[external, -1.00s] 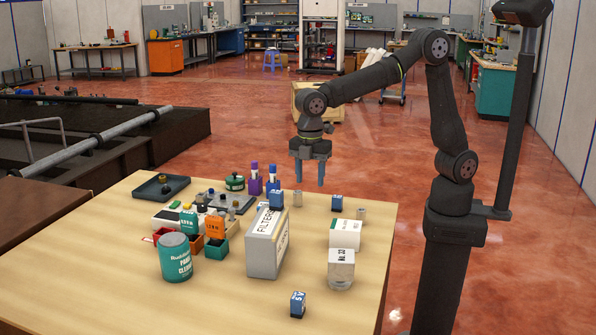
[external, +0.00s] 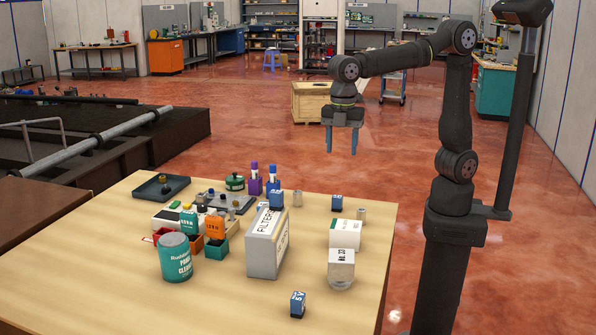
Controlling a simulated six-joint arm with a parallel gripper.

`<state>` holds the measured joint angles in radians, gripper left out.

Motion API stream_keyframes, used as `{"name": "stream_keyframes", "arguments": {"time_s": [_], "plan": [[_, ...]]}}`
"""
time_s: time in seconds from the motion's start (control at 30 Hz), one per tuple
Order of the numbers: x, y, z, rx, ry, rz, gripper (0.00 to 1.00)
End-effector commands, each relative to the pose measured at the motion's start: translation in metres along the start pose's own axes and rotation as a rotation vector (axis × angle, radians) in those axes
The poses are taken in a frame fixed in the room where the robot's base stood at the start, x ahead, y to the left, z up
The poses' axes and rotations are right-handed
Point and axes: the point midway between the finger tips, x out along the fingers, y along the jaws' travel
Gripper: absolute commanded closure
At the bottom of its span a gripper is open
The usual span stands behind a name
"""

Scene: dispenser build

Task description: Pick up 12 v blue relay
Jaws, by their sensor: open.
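Three blue blocks that look like relays are in the external view. One blue block (external: 298,305) lies alone near the table's front edge; its white marking seems to read 5 V. A second small blue block (external: 337,202) lies near the back right of the table. A third blue block (external: 276,201) shows at the far end of the white FILTERS box (external: 266,244). I cannot read which one is marked 12 V. My gripper (external: 341,150) is open and empty, fingers pointing down, high up and appearing above the table's back edge.
Two white boxes (external: 345,234) and a clear jar (external: 341,281) stand at the right. A teal can (external: 175,257), small bins and a dark tray (external: 161,187) crowd the left. Metal cylinders (external: 361,214) stand near the back. The table's front is mostly clear.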

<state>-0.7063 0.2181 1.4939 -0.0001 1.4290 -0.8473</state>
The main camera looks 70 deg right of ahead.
Motion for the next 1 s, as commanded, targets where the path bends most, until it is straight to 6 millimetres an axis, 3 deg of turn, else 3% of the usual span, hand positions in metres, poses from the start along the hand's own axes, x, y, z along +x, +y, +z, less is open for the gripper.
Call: {"name": "stream_keyframes", "arguments": {"time_s": [0.17, 0.53, 0.87, 1.0], "plan": [[0.019, -0.004, 0.002, -0.004, -0.004, -0.005, 0.47], [0.098, -0.003, 0.002, -0.003, -0.004, -0.004, 0.47], [0.126, -0.001, 0.0, -0.003, -0.001, -0.001, 0.47], [0.145, 0.003, -0.004, -0.003, -0.003, -0.003, 0.47]]}}
